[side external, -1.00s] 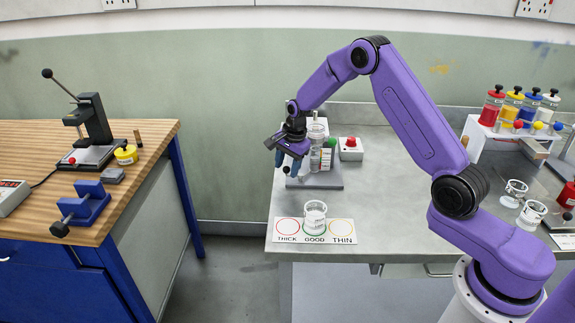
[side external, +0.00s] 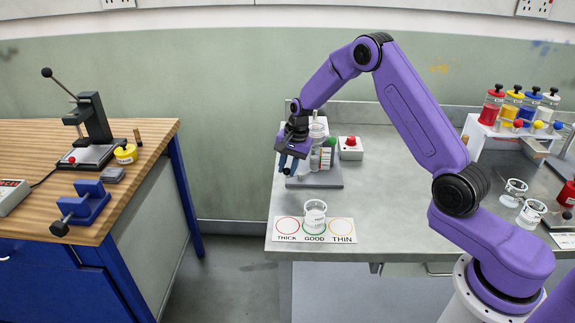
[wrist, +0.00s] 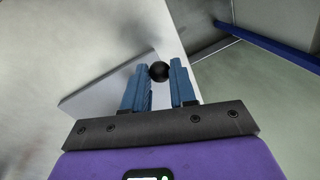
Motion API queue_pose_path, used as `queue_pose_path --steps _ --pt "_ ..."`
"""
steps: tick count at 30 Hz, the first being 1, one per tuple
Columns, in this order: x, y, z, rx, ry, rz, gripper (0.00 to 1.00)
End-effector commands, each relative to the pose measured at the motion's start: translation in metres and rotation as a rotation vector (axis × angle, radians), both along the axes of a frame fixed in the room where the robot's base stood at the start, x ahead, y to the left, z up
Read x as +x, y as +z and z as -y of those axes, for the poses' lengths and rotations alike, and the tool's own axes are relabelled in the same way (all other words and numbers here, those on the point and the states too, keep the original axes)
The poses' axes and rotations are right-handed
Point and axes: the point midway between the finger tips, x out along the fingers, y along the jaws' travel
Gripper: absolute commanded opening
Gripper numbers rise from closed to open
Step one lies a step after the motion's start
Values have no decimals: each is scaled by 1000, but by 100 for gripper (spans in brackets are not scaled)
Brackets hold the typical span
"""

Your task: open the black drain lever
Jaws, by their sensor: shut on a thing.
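The black ball knob of the drain lever (wrist: 159,71) sits between the blue fingertips of my gripper (wrist: 161,75) in the wrist view. The fingers are shut on it, one on each side. In the side external view my gripper (side external: 288,165) is at the left side of the nozzle stand, low over its grey base plate (side external: 322,181). The knob and the lever's arm are hidden there behind the fingers and wrist.
A clear cup (side external: 315,214) stands on the GOOD ring of the THICK/GOOD/THIN card (side external: 343,231).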

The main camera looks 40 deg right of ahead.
Motion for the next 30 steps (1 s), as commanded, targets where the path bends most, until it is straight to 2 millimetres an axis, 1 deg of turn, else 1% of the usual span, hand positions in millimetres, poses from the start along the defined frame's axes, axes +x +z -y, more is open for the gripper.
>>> queue_pose_path --steps 9,21,30 --pt "-12 0 -3 2 298 -1 0" --pt "-26 0 -1 2 676 -1 0" --pt "-35 0 2 2 912 -1 0"
